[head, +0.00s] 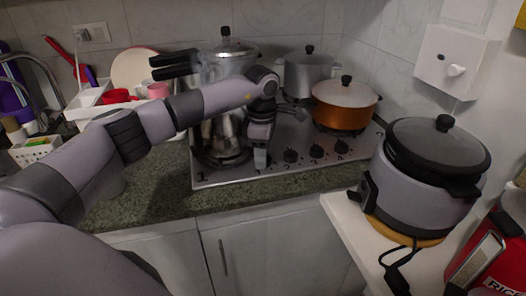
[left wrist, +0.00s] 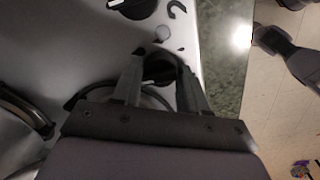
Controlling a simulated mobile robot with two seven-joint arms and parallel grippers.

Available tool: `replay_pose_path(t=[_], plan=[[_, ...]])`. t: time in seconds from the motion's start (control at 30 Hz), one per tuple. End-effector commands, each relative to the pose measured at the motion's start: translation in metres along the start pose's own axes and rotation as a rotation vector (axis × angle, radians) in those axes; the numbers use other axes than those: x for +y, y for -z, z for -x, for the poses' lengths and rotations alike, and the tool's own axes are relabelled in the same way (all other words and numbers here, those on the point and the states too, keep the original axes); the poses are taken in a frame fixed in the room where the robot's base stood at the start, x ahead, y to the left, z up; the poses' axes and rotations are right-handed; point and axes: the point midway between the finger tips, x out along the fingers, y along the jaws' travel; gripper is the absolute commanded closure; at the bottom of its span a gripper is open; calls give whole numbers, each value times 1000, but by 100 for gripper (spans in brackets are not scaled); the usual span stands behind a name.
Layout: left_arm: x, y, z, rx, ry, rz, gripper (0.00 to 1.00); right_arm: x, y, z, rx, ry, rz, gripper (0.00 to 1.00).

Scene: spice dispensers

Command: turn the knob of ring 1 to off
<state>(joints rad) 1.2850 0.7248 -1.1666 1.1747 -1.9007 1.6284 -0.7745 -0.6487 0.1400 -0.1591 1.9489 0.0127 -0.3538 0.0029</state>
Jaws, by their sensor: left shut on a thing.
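The stove (head: 222,181) is a steel hob set in the counter, with a row of black knobs along its front. My left gripper (head: 260,160) points down at the front edge, at the left end of the visible knobs. In the left wrist view my left gripper (left wrist: 160,58) has one finger on each side of a black knob (left wrist: 158,70) and is shut on it. The head view hides this knob behind the gripper. Another knob (left wrist: 131,7) is beside it, apart from the fingers. Three more knobs show to the right, the nearest here (head: 290,155). My right gripper is not in view.
A glass pot (head: 223,62), a grey pot (head: 306,75) and an orange pot (head: 344,104) stand on the hob. A rice cooker (head: 425,178) stands at the right. Dishes (head: 133,70) are at the left.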

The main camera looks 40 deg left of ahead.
Motion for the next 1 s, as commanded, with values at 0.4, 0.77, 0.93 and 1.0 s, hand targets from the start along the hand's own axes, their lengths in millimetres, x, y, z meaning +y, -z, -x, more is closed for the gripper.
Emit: replay_pose_path(t=[0.4,0.77,0.93,1.0], plan=[[-1,0,-2,5,5,24,87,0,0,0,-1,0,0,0],[-1,0,-1,4,3,22,34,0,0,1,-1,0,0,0],[0,0,2,2,1,22,34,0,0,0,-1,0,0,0],[0,0,8,2,-1,22,34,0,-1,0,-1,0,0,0]])
